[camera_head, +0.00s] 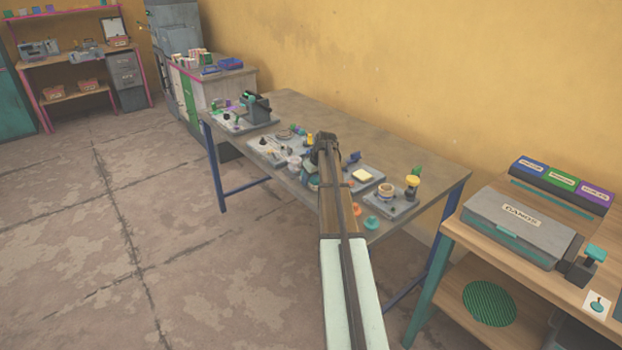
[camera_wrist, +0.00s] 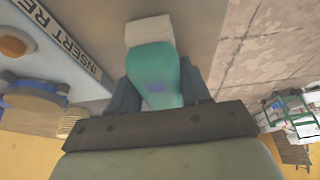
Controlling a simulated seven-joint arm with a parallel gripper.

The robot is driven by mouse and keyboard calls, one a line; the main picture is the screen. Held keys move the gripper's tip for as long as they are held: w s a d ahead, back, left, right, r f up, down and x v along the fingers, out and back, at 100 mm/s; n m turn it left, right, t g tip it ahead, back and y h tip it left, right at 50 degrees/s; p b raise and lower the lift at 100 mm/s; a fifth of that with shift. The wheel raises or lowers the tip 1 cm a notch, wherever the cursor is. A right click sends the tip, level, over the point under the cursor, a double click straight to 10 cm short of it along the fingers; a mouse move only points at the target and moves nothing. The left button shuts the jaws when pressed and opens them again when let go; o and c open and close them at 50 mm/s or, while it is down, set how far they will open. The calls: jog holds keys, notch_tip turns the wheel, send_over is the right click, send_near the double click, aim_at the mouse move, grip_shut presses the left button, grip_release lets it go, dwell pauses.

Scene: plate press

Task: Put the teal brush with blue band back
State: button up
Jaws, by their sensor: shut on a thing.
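In the wrist view my gripper (camera_wrist: 157,92) is shut on the teal brush (camera_wrist: 152,68). The brush has a small blue patch on its teal body and a pale, blocky end pointing away from the gripper. Bare floor shows beyond it on the right. In the head view my arm reaches over the grey workbench (camera_head: 425,160), and its own links hide most of my gripper and the brush. The place where the brush belongs cannot be made out.
In the wrist view a plate lettered "INSERT RE" (camera_wrist: 62,38), an orange knob (camera_wrist: 14,46) and a ribbed tan cylinder (camera_wrist: 72,122) lie left of the brush. In the head view, trays of small parts line the workbench. A wooden table (camera_head: 475,243) with a grey case (camera_head: 518,226) stands right.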

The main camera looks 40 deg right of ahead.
jog(key=shift+f, duration=0.15)
jog(key=o, duration=0.9)
jog(key=shift+o, duration=0.2)
jog(key=v, duration=1.2)
